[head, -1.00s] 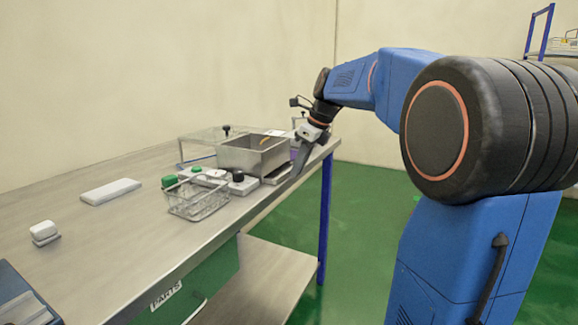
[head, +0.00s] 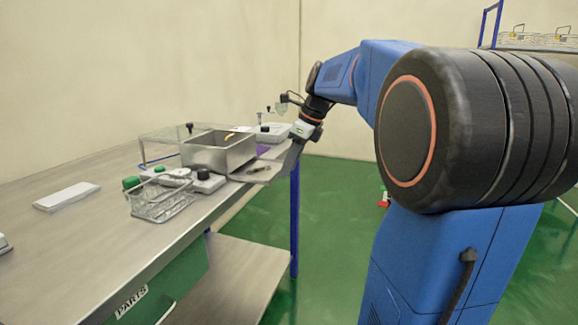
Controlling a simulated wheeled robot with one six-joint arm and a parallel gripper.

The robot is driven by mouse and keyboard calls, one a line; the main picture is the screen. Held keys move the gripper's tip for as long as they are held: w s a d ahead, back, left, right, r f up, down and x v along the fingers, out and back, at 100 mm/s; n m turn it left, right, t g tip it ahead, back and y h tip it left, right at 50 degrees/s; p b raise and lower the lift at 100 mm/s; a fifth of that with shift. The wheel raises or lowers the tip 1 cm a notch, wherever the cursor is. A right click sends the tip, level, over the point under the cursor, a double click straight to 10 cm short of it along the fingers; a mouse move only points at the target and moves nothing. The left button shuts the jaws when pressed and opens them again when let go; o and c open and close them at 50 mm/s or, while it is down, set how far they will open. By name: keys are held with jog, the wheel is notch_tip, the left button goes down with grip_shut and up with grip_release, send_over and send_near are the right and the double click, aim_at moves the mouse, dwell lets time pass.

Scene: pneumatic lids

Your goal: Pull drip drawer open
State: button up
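The drip drawer (head: 258,172) is a shallow metal tray low beside an open-topped steel box (head: 219,152) near the table's right edge. It sticks out from under the box toward the edge, with a dark item in it.
A wire basket (head: 160,204) and small devices with green and black knobs (head: 170,179) stand left of the box. A white slab (head: 66,196) lies further left. A green PARTS drawer (head: 180,278) hangs below the tabletop. Green floor right of the table is mostly clear.

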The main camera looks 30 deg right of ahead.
jog(key=v, duration=1.7)
jog(key=shift+r, duration=0.25)
jog(key=s+a+f+n+h, duration=0.1)
jog(key=s+a+f+n, duration=0.5)
jog(key=f+n, duration=0.3)
jog(key=s+a+f+n+h, duration=0.1)
jog(key=s+a+f+n, duration=0.6)
jog(key=f+n, duration=0.3)
jog(key=s+a+f+n+t, duration=0.1)
jog(key=s+a+f+n, duration=0.6)
jog(key=f, duration=0.8)
jog(key=n, duration=0.2)
jog(key=shift+s+n+h, duration=0.15)
jog(key=shift+n+h, duration=0.25)
